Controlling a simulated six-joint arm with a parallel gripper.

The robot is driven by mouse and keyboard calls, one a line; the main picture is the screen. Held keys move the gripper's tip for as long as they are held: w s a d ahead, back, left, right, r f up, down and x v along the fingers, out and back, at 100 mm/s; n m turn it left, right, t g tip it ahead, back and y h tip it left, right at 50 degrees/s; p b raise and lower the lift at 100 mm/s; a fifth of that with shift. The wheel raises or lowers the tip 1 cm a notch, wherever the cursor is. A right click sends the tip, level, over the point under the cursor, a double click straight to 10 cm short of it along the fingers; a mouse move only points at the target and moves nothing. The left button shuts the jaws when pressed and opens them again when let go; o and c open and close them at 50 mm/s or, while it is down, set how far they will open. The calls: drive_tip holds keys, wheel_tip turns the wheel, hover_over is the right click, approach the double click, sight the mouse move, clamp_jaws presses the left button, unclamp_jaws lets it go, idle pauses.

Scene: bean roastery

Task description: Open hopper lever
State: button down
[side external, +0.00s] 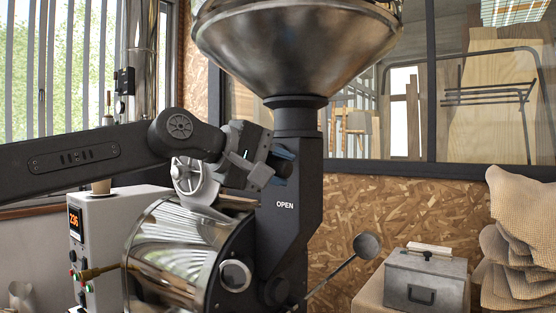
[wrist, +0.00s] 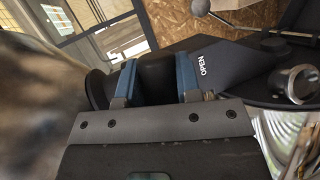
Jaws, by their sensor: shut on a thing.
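The hopper (side external: 297,35) is a large metal funnel on a black neck and chute (side external: 298,185), with white "OPEN" lettering on the chute. My gripper (side external: 281,163) is at the upper part of the chute, just above and left of the lettering. In the wrist view its blue fingers are shut on a black lever grip (wrist: 157,72), one finger on each side. Most of the lever is hidden by the gripper in the side view. The lettering (wrist: 203,65) shows upside down to the right of the fingers in the wrist view, and the blurred funnel (wrist: 30,95) fills the left.
Below the gripper is the shiny roaster drum (side external: 172,255). A rod with a dark ball (side external: 366,245) sticks out to the lower right. A grey metal box (side external: 425,282) and stacked sacks (side external: 515,235) stand at right. A control box (side external: 105,235) with a lit display is at left.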

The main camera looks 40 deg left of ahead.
drive_tip(key=shift+a+f+m+g+y, duration=0.15)
drive_tip(key=shift+f+m+y, duration=0.15)
drive_tip(key=shift+f+m, duration=0.2)
drive_tip(key=shift+a+f+m+g+y, duration=0.15)
drive_tip(key=shift+f+m+y, duration=0.2)
drive_tip(key=shift+f, duration=0.2)
drive_tip(key=shift+a+f+m+y, duration=1.9)
drive_tip(key=shift+f+m+y, duration=0.1)
drive_tip(key=shift+m, duration=0.35)
drive_tip(key=c, duration=0.8)
unclamp_jaws()
drive_tip(key=v, duration=1.3)
drive_tip(key=shift+s+r, duration=0.25)
drive_tip(key=shift+r, duration=0.1)
